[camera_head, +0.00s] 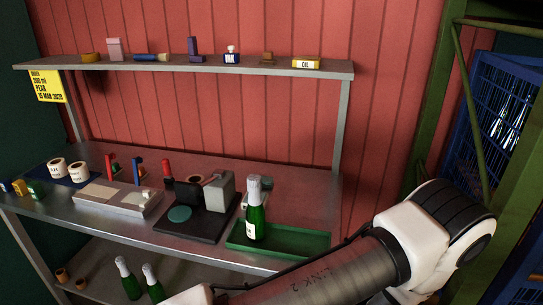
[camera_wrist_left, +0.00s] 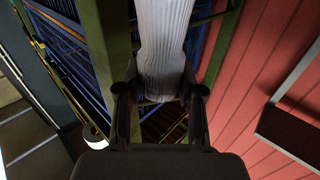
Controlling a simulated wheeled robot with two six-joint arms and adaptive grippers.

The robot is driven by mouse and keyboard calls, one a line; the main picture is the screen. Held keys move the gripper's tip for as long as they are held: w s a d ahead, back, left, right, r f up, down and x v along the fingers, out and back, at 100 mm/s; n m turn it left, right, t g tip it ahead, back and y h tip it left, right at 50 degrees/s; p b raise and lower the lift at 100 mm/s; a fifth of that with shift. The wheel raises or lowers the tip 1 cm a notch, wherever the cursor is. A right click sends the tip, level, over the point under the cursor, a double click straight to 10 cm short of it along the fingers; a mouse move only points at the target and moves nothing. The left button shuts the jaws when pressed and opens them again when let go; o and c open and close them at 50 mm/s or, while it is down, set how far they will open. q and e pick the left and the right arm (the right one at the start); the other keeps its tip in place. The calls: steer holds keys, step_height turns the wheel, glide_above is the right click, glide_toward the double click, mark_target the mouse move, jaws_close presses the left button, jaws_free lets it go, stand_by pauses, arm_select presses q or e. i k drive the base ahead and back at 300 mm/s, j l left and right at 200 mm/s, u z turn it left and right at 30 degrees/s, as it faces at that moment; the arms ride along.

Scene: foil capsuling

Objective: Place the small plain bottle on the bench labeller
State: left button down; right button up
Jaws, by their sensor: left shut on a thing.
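In the left wrist view, my left gripper (camera_wrist_left: 158,118) is shut on a silver, pleated foil-covered thing (camera_wrist_left: 165,45). It looks like a bottle's foiled neck; the rest of it is out of view. My left gripper does not show in the head view. What looks like the bench labeller, a black base (camera_head: 173,232) with a round green pad and a grey block, stands on the bench. A green bottle with a silver foil top and pale label (camera_head: 256,222) stands upright in the green tray (camera_head: 300,243) to its right. My right gripper is out of view.
A grey metal fixture (camera_head: 128,205) and label rolls (camera_head: 77,170) stand left of the black base. More green bottles (camera_head: 127,278) stand on the lower shelf. An upper shelf (camera_head: 180,66) holds small items. One of my arm links crosses the lower right, before a blue cage (camera_head: 510,100).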

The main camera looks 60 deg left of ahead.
mark_target(182, 212)
steer(key=k+j+z, duration=0.15)
steer(key=k+z, duration=0.6)
steer(key=k+j+u, duration=0.1)
steer(key=k+u, duration=0.15)
steer(key=k+j+u, duration=0.25)
steer(key=k, duration=0.2)
